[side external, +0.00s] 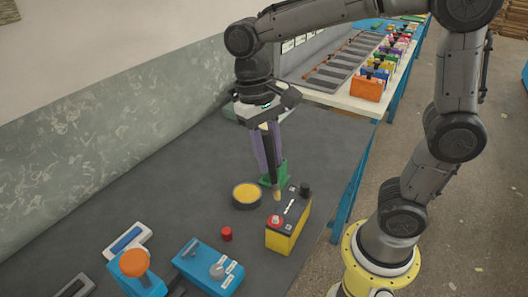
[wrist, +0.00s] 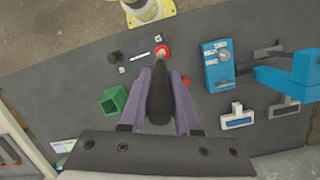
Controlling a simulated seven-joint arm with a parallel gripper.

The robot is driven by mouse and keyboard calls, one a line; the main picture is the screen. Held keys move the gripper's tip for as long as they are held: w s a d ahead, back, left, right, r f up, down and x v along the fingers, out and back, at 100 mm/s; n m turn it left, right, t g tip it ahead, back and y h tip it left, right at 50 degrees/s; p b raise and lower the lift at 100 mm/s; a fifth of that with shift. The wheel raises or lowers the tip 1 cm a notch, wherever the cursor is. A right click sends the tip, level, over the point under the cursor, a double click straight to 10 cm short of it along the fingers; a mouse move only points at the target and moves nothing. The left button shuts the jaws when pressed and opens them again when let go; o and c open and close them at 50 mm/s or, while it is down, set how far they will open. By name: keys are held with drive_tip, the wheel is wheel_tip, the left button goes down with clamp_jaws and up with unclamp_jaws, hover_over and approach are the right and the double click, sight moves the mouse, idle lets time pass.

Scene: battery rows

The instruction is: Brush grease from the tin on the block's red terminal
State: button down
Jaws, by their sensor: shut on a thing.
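My gripper (side external: 270,165) points down with purple fingers shut on a brush (side external: 271,168) with a dark handle. The gripper (wrist: 160,113) and brush (wrist: 159,95) also show in the wrist view. The brush's pale tip hangs low by the block's far left edge; I cannot tell whether it touches. The yellow and black block (side external: 287,233) has a red terminal (side external: 275,221) at its near end and a black terminal (side external: 305,188) at its far end. In the wrist view the tip overlaps the red terminal (wrist: 162,49). The tin of yellow grease (side external: 247,194) stands left of the block and is hidden in the wrist view.
A green holder (side external: 281,170) stands behind the brush. A small red cap (side external: 227,234) lies left of the block. A blue box with a knob (side external: 208,266), an orange-topped blue device (side external: 135,270) and a blue-and-white tool (side external: 127,240) stand at the front left. The mat's far left is clear.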

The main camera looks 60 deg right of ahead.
drive_tip(key=shift+w+x, duration=0.2)
drive_tip(key=shift+x, duration=0.7)
drive_tip(key=shift+w+x, duration=0.15)
drive_tip(key=shift+x, duration=0.7)
drive_tip(key=shift+w+x, duration=0.2)
drive_tip(key=shift+x, duration=0.7)
drive_tip(key=shift+f, duration=0.65)
drive_tip(key=shift+d, duration=0.2)
drive_tip(key=shift+a, duration=0.4)
idle(0.5)
drive_tip(key=shift+d, duration=0.4)
idle(0.6)
drive_tip(key=shift+a, duration=0.4)
idle(0.7)
drive_tip(key=shift+d, duration=0.4)
idle(0.6)
drive_tip(key=shift+a, duration=0.15)
idle(0.3)
